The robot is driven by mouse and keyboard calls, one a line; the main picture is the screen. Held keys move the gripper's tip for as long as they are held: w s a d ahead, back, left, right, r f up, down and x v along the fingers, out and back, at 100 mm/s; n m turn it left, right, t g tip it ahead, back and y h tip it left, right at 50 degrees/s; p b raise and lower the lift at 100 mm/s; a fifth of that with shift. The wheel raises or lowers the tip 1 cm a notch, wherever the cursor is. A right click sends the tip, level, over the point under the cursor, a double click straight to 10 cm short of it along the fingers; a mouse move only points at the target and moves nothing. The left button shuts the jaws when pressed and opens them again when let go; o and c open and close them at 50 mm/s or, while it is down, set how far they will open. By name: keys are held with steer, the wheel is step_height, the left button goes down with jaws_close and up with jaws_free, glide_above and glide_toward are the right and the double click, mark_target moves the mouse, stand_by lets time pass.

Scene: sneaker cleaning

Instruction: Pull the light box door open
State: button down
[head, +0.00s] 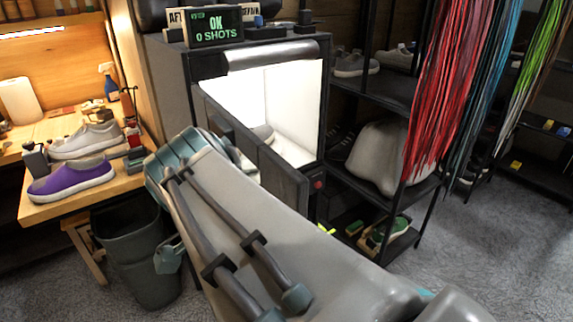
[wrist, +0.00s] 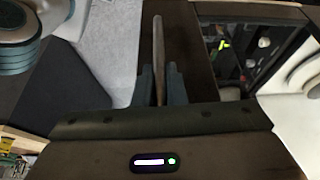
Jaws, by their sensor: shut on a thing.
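The light box (head: 245,57) stands in the middle of the head view, its bright white interior showing, with part of a pale shoe inside. Its dark door (head: 284,180) stands at an angle in front of the opening, partly open. My arm hides much of it and my gripper in the head view. In the wrist view, the two fingers of my gripper (wrist: 160,88) are shut on an upright thin door handle (wrist: 158,45), in front of the dark door panel (wrist: 191,45). A lit white area with part of a shoe shows at the right.
A wooden bench (head: 55,207) at the left holds a purple sneaker (head: 72,181) and a grey sneaker (head: 87,139). A dark bin (head: 135,255) stands below it. A black shelf (head: 385,90) with shoes and hanging laces (head: 445,85) is at the right. Grey carpet is clear at the lower right.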

steer(key=shift+s+a, duration=0.3)
steer(key=shift+a, duration=0.3)
steer(key=c, duration=1.5)
jaws_free()
steer(key=p+v, duration=0.2)
steer(key=v, duration=1.2)
steer(key=shift+w, duration=0.1)
